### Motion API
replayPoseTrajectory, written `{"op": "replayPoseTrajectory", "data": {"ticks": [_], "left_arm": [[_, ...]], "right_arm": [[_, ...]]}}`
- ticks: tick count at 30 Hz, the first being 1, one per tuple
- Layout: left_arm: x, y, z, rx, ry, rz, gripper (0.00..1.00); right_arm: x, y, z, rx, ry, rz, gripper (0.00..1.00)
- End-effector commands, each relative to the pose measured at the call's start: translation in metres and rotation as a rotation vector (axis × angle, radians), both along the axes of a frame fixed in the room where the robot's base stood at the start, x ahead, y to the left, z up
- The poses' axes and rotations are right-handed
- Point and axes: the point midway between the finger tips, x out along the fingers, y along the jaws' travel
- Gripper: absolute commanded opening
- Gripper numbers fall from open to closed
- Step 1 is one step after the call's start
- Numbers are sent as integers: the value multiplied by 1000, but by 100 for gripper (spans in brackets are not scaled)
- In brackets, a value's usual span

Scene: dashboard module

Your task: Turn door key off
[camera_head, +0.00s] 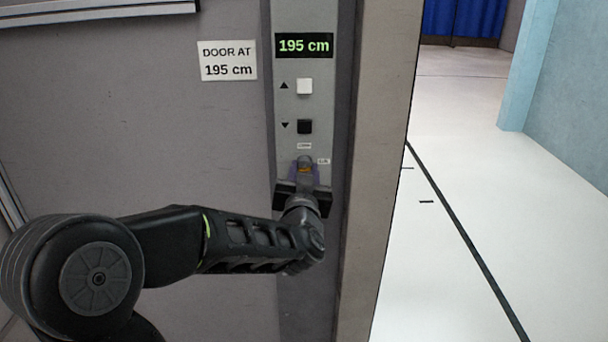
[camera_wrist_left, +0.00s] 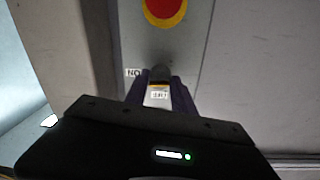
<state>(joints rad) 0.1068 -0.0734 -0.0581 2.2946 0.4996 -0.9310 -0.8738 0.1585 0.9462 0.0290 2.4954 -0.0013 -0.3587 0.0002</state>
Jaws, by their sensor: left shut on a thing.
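The door key (camera_wrist_left: 157,92) sits at the grey control panel (camera_head: 306,60) below the buttons, with a small tag on it in the left wrist view. My left gripper (camera_head: 305,172) is at the panel and shut on the key; its fingers stand on both sides of it in the left wrist view (camera_wrist_left: 158,90). The gripper hides most of the key and its lock in the head view, so I cannot tell its exact angle. My right gripper is not in view.
The panel has a display (camera_head: 304,46) reading 195 cm, a white up button (camera_head: 305,86) and a black down button (camera_head: 305,126). A sign (camera_head: 228,60) reads "DOOR AT 195 cm". A red button on yellow (camera_wrist_left: 165,10) is near the key. Open floor (camera_head: 470,130) lies right.

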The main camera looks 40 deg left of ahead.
Motion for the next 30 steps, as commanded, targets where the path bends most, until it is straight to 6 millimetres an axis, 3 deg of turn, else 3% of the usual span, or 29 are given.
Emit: {"op": "replayPoseTrajectory", "data": {"ticks": [30], "left_arm": [[1,-2,-6,-702,-533,-2,0]], "right_arm": [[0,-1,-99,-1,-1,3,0]]}}
